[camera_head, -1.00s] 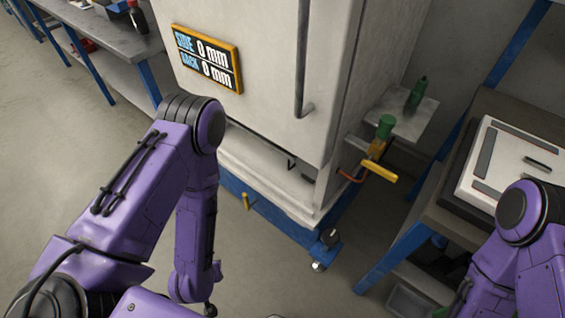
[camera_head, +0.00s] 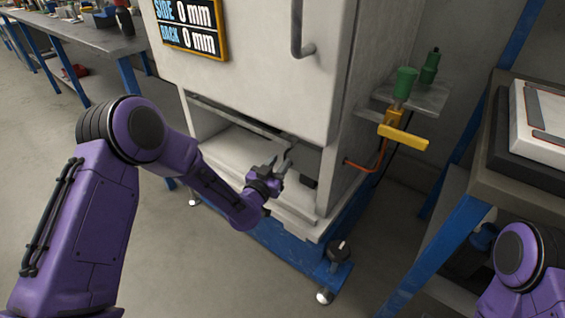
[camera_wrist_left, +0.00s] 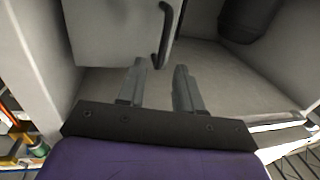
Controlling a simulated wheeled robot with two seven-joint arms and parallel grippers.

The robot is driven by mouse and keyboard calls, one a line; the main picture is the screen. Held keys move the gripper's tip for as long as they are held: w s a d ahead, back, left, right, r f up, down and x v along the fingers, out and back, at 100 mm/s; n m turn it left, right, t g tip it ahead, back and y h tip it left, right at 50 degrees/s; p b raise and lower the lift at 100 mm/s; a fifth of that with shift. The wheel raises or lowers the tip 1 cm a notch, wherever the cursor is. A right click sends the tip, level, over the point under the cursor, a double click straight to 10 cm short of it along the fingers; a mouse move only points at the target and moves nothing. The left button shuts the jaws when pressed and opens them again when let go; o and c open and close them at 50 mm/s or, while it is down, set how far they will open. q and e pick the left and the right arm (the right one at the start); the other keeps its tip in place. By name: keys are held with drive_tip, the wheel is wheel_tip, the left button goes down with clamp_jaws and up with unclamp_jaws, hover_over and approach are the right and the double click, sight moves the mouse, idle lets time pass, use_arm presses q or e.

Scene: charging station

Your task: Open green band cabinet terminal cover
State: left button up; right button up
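The pale cabinet (camera_head: 255,70) stands in front of me, with a recess low in its front. A small dark hooked handle (camera_head: 289,152) shows at the recess's upper edge. In the left wrist view a black handle (camera_wrist_left: 163,35) is fixed to a pale panel (camera_wrist_left: 112,28), which looks like the terminal cover. My left gripper (camera_head: 281,165) is at the recess, close to the small handle. In the wrist view its fingers (camera_wrist_left: 160,85) are apart and empty, with the handle's end just ahead of the gap between them. Contact is not clear. My right gripper is out of view.
A long door handle (camera_head: 300,30) and a display panel (camera_head: 190,27) are above the recess. A yellow lever (camera_head: 403,137) and a green-topped fitting (camera_head: 404,84) are on the cabinet's right. A workbench (camera_head: 478,165) stands farther right. Floor at left is clear.

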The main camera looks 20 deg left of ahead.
use_arm(q)
drive_tip(key=shift+w+d, duration=0.2)
drive_tip(key=shift+w, duration=1.2)
clamp_jaws()
drive_tip(key=shift+s, duration=0.1)
